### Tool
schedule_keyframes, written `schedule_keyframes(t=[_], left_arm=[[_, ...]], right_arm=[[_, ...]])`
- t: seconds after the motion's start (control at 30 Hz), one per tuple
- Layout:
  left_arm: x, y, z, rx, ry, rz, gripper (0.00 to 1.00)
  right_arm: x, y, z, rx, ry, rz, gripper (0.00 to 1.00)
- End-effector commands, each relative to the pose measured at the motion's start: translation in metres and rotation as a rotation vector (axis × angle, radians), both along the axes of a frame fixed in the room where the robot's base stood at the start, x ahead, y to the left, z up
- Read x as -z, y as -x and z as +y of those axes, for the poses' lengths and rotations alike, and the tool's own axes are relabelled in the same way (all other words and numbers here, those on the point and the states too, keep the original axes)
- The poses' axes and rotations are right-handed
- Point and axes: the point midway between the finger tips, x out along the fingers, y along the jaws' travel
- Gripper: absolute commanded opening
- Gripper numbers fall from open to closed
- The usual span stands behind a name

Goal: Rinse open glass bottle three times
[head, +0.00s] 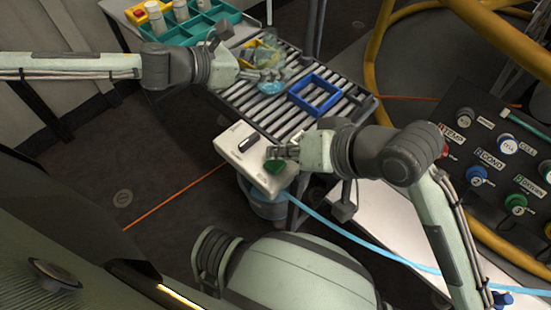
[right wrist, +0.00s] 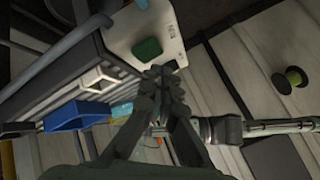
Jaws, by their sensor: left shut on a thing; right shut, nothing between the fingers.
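My left gripper (head: 272,76) is shut on a clear, glassy thing (head: 268,58), likely the glass bottle, above the slatted rack. Its outline is hard to make out against the yellow item behind it. A light blue round piece (head: 269,88) shows just below the fingers; I cannot tell whether it touches the bottle. My right gripper (head: 284,152) is shut and empty beside the green button (head: 275,167) on a white box (head: 236,150). In the right wrist view the closed fingertips (right wrist: 162,74) are close to the green button (right wrist: 147,48); contact is unclear.
A blue open frame (head: 314,94) sits on the slatted rack (head: 345,108). A teal tray (head: 205,22) with white bottles stands at the back left. A labelled panel (head: 490,150) with coloured knobs is at the right. A light blue hose (head: 370,252) runs below.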

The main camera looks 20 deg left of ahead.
Motion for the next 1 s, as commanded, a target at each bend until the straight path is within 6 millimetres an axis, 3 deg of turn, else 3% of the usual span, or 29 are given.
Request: schedule_keyframes(t=[0.27,0.73,1.0], left_arm=[[-0.001,0.0,0.0,0.0,0.0,-0.001,0.2],[-0.001,0.0,0.0,0.0,0.0,-0.001,0.2],[-0.001,0.0,0.0,0.0,0.0,-0.001,0.2]], right_arm=[[-0.005,0.0,0.0,-0.001,-0.001,-0.001,0.0],[-0.047,0.0,0.0,-0.001,-0.001,-0.002,0.0],[-0.05,0.0,0.0,-0.001,0.0,0.001,0.0]])
